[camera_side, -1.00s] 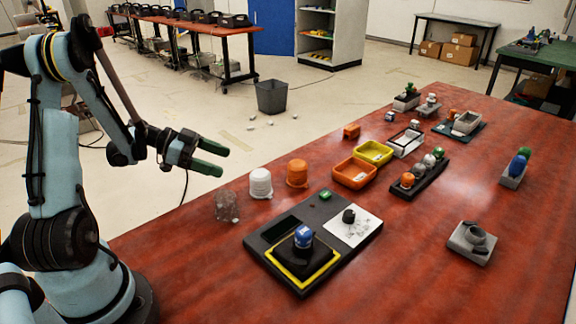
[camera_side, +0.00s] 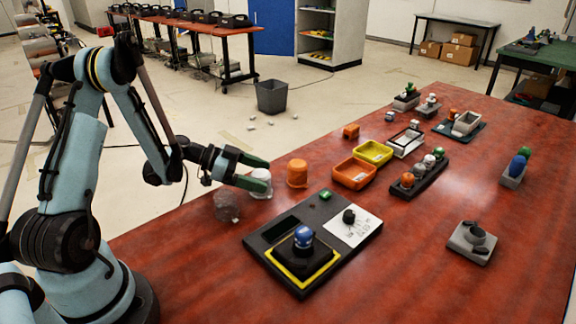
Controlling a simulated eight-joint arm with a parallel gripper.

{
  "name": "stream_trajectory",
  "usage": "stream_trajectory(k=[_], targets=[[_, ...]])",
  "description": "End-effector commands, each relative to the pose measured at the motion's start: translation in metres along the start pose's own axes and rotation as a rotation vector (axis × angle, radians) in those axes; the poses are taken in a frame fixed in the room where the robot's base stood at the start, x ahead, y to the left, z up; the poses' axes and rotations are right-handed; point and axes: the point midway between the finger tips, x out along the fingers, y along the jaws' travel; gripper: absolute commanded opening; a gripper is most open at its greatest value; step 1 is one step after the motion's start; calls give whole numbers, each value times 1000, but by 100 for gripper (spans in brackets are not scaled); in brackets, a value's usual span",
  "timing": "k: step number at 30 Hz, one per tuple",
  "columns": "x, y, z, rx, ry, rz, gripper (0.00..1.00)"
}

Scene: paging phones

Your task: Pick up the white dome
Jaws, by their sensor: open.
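The white dome (camera_side: 262,180) stands upright on the red-brown table, left of an orange dome (camera_side: 297,173). My gripper (camera_side: 262,174) is open, with its green fingers at the dome's upper part. One finger passes across the dome's left side and hides some of it. The other finger lies behind or above its top. I cannot tell whether either finger touches the dome.
A clear, glassy dome (camera_side: 227,206) stands just left and nearer. A black board (camera_side: 262,239) with a blue-topped piece lies in front. Orange (camera_side: 353,184) and yellow (camera_side: 373,156) trays are to the right.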

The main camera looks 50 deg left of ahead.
Motion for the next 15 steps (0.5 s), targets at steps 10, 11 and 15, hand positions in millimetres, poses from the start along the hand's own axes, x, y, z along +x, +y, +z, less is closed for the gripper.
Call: stream_trajectory(k=[10,11,15], targets=[[9,0,0,0,0,-1,85],[9,0,0,0,0,-1,81],[9,0,0,0,0,-1,59]])
